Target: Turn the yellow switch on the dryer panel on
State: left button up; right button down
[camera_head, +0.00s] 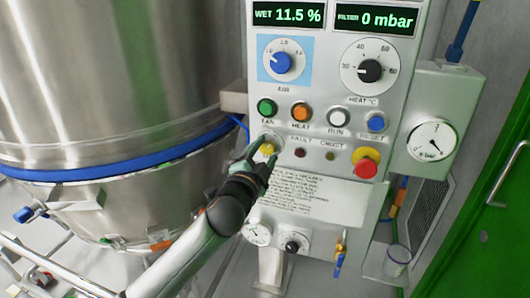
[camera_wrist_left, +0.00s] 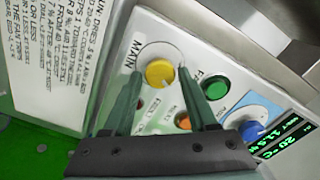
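The yellow switch (camera_head: 267,149) is a round knob at the lower left of the grey dryer panel (camera_head: 328,160), below the green FAN button. It also shows in the left wrist view (camera_wrist_left: 159,73) on a pale round plate beside the label MAIN. My left gripper (camera_head: 262,153) is at the panel, with its two dark green fingers apart. In the left wrist view the fingers (camera_wrist_left: 160,78) reach to either side of the knob, with visible gaps between them and it. The knob's pointer direction is too small to tell. My right gripper is out of view.
The green FAN button (camera_head: 267,109), orange HEAT button (camera_head: 300,112) and small FAULT lamp (camera_head: 300,153) sit close to the gripper. A red emergency button (camera_head: 366,166) is farther right. A large steel vessel (camera_head: 120,70) stands left of the panel.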

pick_arm(q)
jog(key=shift+o, duration=1.3)
jog(key=v, duration=1.2)
jog(key=shift+s+b, duration=0.25)
jog(key=shift+b, duration=0.05)
jog(key=s+a+f+n+g+y+p, duration=0.1)
jog(key=s+a+f+n+g, duration=0.2)
jog(key=f, duration=0.6)
jog(key=s+a+f+n+g+p, duration=0.1)
jog(key=s+a+f+n, duration=0.15)
jog(key=s+f, duration=0.45)
jog(key=s+a+f+n+g+y+p, duration=0.15)
jog(key=f+n, duration=0.25)
jog(key=f, duration=0.7)
jog(key=s+a+f+n+g, duration=0.2)
jog(key=s+a+f, duration=0.3)
jog(key=s+f, duration=0.4)
jog(key=s+n, duration=0.1)
jog(key=s, duration=0.2)
jog(key=shift+a+n+y, duration=0.35)
